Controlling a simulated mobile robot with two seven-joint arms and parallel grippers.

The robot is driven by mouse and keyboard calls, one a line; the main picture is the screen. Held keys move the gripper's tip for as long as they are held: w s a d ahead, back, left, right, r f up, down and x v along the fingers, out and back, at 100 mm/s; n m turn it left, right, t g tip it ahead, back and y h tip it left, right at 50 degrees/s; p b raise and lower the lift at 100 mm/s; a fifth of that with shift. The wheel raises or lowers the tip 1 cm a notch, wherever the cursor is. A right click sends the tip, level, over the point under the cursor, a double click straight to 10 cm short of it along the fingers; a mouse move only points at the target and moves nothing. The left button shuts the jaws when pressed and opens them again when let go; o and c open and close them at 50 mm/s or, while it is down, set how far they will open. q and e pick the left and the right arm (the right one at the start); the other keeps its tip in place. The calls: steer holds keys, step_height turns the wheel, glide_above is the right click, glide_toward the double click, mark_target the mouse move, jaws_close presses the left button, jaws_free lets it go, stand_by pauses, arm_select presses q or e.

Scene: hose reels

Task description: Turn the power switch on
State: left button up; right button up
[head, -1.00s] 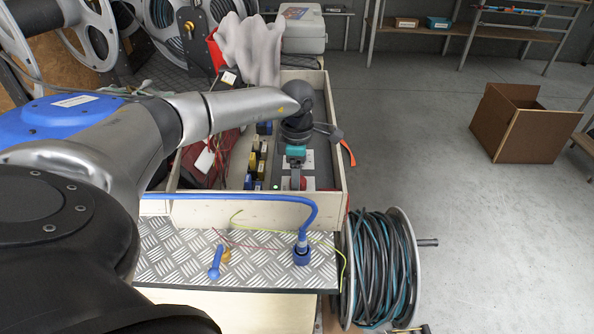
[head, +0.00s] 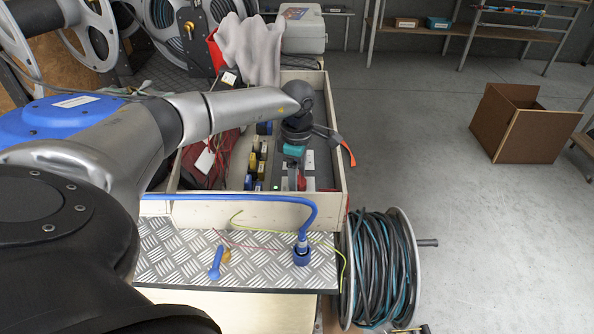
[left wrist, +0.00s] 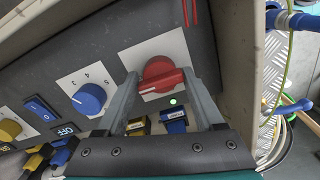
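A red rotary switch (left wrist: 160,76) with a white mark sits on a white plate in the grey panel; its mark points left in the left wrist view. It shows partly in the head view (head: 301,181). My left gripper (left wrist: 161,78) has its fingers apart, one on each side of the red switch. Whether the fingers touch it I cannot tell. A green lamp (left wrist: 173,101) glows beside the switch. A blue rocker switch (left wrist: 41,107) and an OFF label (left wrist: 66,130) sit further left on the panel. My right gripper is not in view.
The panel lies inside a wooden box (head: 243,211), whose walls surround my left gripper. A blue knob (left wrist: 89,98) and blue and yellow plugs are close by. A blue hose (head: 230,197) runs along the box front. A hose reel (head: 385,265) stands to the right.

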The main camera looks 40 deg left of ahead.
arm_select(q)
steer(key=shift+o, duration=0.7)
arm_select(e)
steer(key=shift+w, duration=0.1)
arm_select(q)
steer(key=shift+r, duration=0.35)
step_height(320, 180, up, 6)
steer(key=shift+r+p, duration=0.15)
steer(key=shift+p, duration=0.85)
steer(key=shift+r, duration=0.3)
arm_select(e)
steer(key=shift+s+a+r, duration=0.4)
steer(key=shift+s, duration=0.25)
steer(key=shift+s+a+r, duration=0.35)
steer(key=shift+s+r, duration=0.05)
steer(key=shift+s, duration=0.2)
